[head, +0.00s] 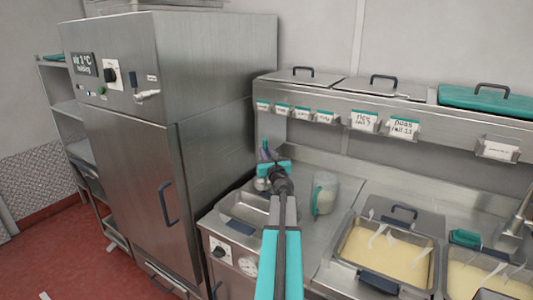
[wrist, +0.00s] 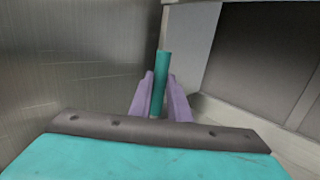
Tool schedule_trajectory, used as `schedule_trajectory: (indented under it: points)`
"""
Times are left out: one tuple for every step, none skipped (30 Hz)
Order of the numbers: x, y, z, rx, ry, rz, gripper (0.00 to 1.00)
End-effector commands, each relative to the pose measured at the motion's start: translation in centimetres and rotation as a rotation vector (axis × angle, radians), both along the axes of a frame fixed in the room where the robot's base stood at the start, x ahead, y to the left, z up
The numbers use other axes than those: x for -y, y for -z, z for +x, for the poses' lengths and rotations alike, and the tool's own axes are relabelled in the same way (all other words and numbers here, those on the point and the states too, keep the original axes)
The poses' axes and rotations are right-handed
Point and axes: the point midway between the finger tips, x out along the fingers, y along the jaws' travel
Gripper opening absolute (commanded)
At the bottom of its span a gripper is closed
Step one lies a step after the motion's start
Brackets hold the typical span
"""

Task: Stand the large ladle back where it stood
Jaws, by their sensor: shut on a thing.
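My gripper (wrist: 160,98) is shut on the teal handle of the large ladle (wrist: 161,72), which stands up between its purple fingers in the wrist view. In the head view my gripper (head: 265,156) is above the left end of the steel counter, near the tall cabinet. My arm and wrist hide most of the ladle there, and I cannot make out its bowl for certain. I cannot tell whether its lower end touches anything.
A pale jug with a teal handle (head: 324,192) stands just right of my wrist. A steel pan (head: 242,210) is set in the counter at left. A tray of yellow liquid (head: 385,248) lies right. A tall steel cabinet (head: 150,150) and a labelled rail (head: 350,110) bound the space.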

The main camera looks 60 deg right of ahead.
Motion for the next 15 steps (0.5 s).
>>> schedule_trajectory:
  points:
    - [0.00, 0.07, -0.01, 0.001, 0.000, -0.001, 0.00]
    - [0.00, 0.05, -0.01, 0.001, 0.000, -0.001, 0.18]
    - [0.01, 0.00, -0.02, 0.001, 0.000, -0.001, 0.25]
    - [0.01, 0.00, -0.01, 0.001, 0.000, -0.001, 0.30]
    - [0.01, 0.01, -0.01, 0.001, 0.000, -0.001, 0.35]
    - [0.02, 0.01, -0.02, 0.001, 0.000, -0.001, 0.38]
    - [0.02, 0.02, -0.03, 0.000, 0.000, 0.000, 0.38]
    - [0.02, 0.02, -0.03, 0.000, 0.000, 0.000, 0.38]
    - [0.02, 0.02, -0.03, 0.000, 0.000, 0.000, 0.38]
    - [0.02, 0.03, -0.03, 0.000, 0.000, 0.000, 0.38]
    - [0.03, 0.03, -0.04, 0.000, 0.000, 0.000, 0.38]
    - [0.04, 0.08, -0.04, 0.000, 0.001, 0.000, 0.38]
    - [0.03, 0.08, -0.05, 0.000, 0.001, 0.000, 0.38]
    - [0.03, 0.09, -0.05, 0.000, 0.001, 0.000, 0.38]
    - [0.01, 0.09, -0.08, 0.000, 0.001, 0.000, 0.38]
